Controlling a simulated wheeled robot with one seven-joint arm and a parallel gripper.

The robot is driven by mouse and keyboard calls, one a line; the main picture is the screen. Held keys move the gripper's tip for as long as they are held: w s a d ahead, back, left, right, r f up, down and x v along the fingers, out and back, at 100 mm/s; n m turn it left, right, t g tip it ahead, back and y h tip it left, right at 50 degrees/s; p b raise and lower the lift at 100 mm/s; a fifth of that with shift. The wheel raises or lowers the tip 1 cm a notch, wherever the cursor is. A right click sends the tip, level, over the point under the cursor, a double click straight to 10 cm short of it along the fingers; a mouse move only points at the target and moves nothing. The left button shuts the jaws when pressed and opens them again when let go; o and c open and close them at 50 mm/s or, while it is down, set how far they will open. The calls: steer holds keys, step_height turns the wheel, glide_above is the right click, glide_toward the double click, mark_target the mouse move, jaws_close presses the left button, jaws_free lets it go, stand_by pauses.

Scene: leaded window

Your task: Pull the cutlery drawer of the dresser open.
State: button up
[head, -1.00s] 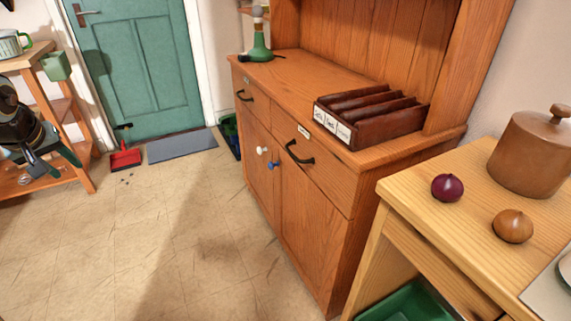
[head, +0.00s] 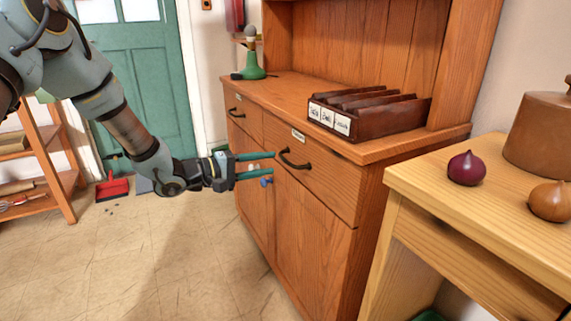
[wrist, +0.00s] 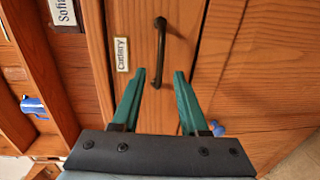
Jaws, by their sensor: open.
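The dresser (head: 262,200) has a right-hand drawer (head: 335,187) that is shut flush with its front. A small label (wrist: 122,54) on this drawer reads "Cutlery" in the wrist view. Its dark bow handle (head: 294,161) also shows in the wrist view (wrist: 162,45). My gripper (head: 273,163) is open and empty, with its teal fingertips just in front of the handle. In the wrist view the fingertips (wrist: 160,74) lie on either side of the handle's lower part. I cannot tell whether they touch it or reach past it.
A blue knob (head: 266,182) sits on the cupboard door just below my fingers. A brown divided box (head: 385,122) stands on the dresser top. A wooden table (head: 480,220) with onions stands close at right. The floor before the dresser is clear.

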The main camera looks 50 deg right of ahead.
mark_target(285, 159)
steer(key=x, duration=0.6)
steer(key=shift+d, duration=0.15)
jaws_close()
stand_by(1.3)
